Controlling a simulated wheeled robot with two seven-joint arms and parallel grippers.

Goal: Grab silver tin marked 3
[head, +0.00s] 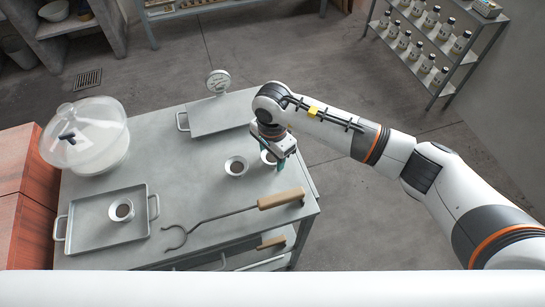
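Three small round pale tins with dark insides show in the head view. One tin (236,166) stands in the middle of the bench (190,170). A second tin (266,157) stands just right of it, partly hidden by my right gripper. A third tin (121,210) stands in the grey tray (87,236) at the left. No number is readable on any of them. My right gripper (279,160) points down at the second tin, its teal fingertips close beside it. Whether they grip the tin cannot be seen. My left gripper is out of view.
A hooked rod with a wooden handle (281,199) lies across the front of the bench. A domed cover (86,133) stands at back left. A flat scale with a dial (218,81) stands at the back. A bottle rack (436,42) is beyond, at right.

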